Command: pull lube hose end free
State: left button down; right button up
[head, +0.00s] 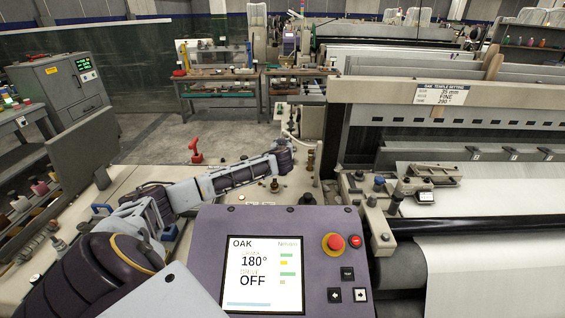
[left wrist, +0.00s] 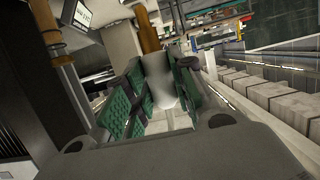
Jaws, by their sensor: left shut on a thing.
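My left gripper (left wrist: 160,100) has its green ribbed pads closed in on both sides of a pale, rounded, blurred piece (left wrist: 160,80) in the left wrist view. The piece sits between the pads and stands up past them. I take it for the lube hose end, but its shape is too smeared to be sure. In the head view my left arm reaches from the lower left across the beige machine deck (head: 245,222). Its fingers and the held piece cannot be made out clearly there. My right gripper is not in view.
A purple control panel (head: 215,225) with a lit screen stands in the front middle. The loom (head: 430,95) with its white cloth (head: 490,265) fills the right. A red-handled part (head: 195,148) stands at the deck's far edge. A workbench (head: 215,90) is behind open floor.

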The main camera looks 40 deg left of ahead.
pick_arm(q)
jog(key=shift+r+p, duration=0.55)
jog(key=shift+r, duration=0.55)
